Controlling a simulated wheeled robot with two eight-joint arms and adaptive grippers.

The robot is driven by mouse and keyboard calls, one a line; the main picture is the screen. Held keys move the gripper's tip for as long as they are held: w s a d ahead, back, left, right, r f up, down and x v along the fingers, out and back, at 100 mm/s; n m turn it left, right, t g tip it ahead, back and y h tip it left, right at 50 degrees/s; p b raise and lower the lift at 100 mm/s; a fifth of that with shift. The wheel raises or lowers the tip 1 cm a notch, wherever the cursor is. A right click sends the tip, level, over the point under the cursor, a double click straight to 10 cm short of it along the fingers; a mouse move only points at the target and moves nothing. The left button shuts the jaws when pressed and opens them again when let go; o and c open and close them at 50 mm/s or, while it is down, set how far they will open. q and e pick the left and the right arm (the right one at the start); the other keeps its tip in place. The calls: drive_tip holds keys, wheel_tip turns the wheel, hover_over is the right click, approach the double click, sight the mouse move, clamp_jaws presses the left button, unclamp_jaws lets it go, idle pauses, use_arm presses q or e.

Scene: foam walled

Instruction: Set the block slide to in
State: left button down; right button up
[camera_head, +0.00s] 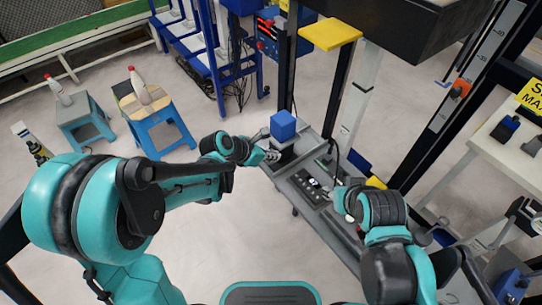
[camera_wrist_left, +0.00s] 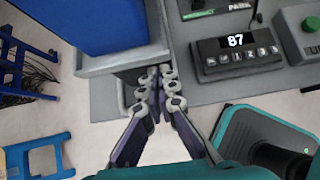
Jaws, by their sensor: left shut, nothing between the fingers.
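A blue block (camera_head: 283,126) sits on the grey block slide at the far left end of the grey cart. In the left wrist view the block (camera_wrist_left: 95,22) fills the top left, on the slide's pale grey tray (camera_wrist_left: 125,57). The tray sticks out to the left past the cart top. My left gripper (camera_head: 272,155) is shut and empty, beside the slide below the block. In the left wrist view its fingertips (camera_wrist_left: 160,72) are at the tray's front right corner; I cannot tell whether they touch. My right gripper (camera_head: 341,194) is over the cart's middle right, its fingers too small to read.
A panel with a display reading 87 (camera_wrist_left: 238,42) and a green-button box (camera_wrist_left: 308,25) are on the cart top. Blue stools (camera_head: 157,118) carrying bottles stand at left. A dark post (camera_head: 338,90) rises behind the cart.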

use_arm(q)
drive_tip(key=w+d, duration=0.2)
drive_tip(key=d, duration=0.1)
drive_tip(key=w+d, duration=0.3)
drive_tip(key=d, duration=0.1)
drive_tip(key=w+d, duration=0.3)
drive_tip(key=d, duration=0.1)
drive_tip(key=shift+d, duration=0.15)
drive_tip(key=shift+w+r, duration=0.1)
use_arm(e)
drive_tip(key=shift+a+f, duration=0.1)
drive_tip(key=shift+a, duration=0.05)
